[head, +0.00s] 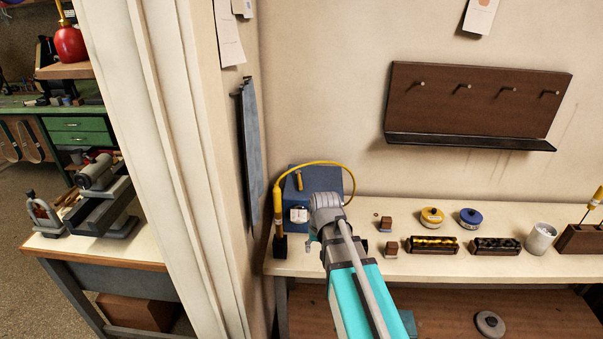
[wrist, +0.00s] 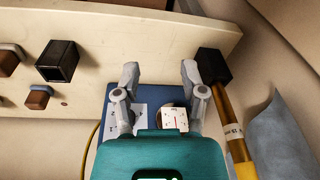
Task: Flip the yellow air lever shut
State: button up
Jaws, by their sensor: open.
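The yellow air lever (head: 299,180) shows in the head view as a short, roughly upright bar on the blue panel (head: 323,180) against the wall. A yellow hose arcs over the panel beside it. The blue panel also shows in the wrist view (wrist: 118,98), behind and between my fingers, with a white block on it. I cannot make out the lever there; my gripper's body covers part of the panel. My gripper (wrist: 160,74) is open, with nothing between its fingertips. In the head view my arm hides most of it, below and right of the lever.
A yellow-handled tool (head: 277,210) stands in a black holder (wrist: 213,66) close to my right finger in the wrist view. The yellow hose (head: 325,163) arches nearby. Small blocks, tins (head: 432,216) and a cup (head: 540,238) stand along the bench to the right.

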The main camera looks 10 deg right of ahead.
aim_at(301, 186)
jog(key=w+d+r+m+t+y+p, duration=0.1)
jog(key=w+d+r+t+p, duration=0.1)
jog(key=w+r+p, duration=1.4)
notch_tip(301, 186, up, 3)
jog(key=shift+w+f+t, duration=0.1)
jog(key=shift+w+t, duration=0.4)
jog(key=shift+w, duration=0.75)
jog(key=b+x, duration=1.2)
jog(key=x, duration=0.1)
jog(key=shift+w+f+b, duration=0.2)
jog(key=shift+f+b, duration=0.1)
jog(key=shift+f, duration=0.05)
jog(key=shift+c, duration=0.2)
grip_shut()
